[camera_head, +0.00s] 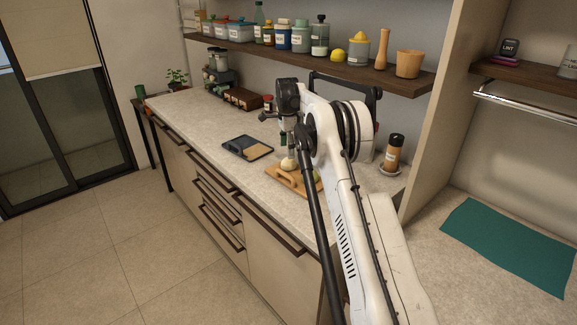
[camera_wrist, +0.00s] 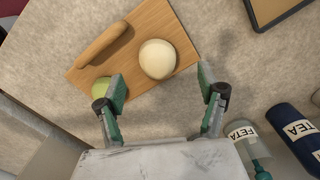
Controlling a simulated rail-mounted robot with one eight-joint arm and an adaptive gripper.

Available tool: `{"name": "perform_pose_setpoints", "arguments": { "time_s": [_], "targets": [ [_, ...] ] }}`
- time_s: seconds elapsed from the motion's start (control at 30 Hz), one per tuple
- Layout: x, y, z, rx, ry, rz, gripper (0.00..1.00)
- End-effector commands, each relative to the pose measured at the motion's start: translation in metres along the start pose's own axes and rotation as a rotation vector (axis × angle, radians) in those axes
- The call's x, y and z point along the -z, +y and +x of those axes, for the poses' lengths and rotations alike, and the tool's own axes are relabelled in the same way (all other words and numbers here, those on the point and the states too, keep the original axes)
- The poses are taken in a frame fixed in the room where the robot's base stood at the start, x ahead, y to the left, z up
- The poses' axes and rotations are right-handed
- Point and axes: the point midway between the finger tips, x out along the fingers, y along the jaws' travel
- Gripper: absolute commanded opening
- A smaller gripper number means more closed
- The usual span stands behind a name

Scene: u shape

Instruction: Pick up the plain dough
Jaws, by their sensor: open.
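The plain dough is a pale cream ball (camera_wrist: 158,59) resting on a wooden board (camera_wrist: 178,30). In the head view the dough (camera_head: 288,164) sits near the far left part of the board (camera_head: 283,180), below my gripper. My gripper (camera_wrist: 162,87) is open and empty, with its green-padded fingers spread wider than the dough. In the wrist view the dough lies between the lines of the two fingers, a little beyond their tips. In the head view my arm partly hides the board, and the fingertips are hard to make out.
A wooden, roller-like piece (camera_wrist: 101,45) and a green round item (camera_wrist: 102,86) are on the board, the latter beside my left finger. A dark tray (camera_head: 248,147) lies left of the board.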

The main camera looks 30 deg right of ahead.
Motion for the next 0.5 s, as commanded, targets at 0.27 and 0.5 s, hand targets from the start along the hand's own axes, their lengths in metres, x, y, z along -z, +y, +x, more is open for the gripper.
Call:
{"name": "perform_pose_setpoints", "arguments": {
  "time_s": [0.27,0.5],
  "targets": [
    [0.001,0.001,0.018,0.0,0.0,0.0,0.71],
    [0.004,0.004,0.05,0.0,0.0,-0.001,0.71]
  ]
}}
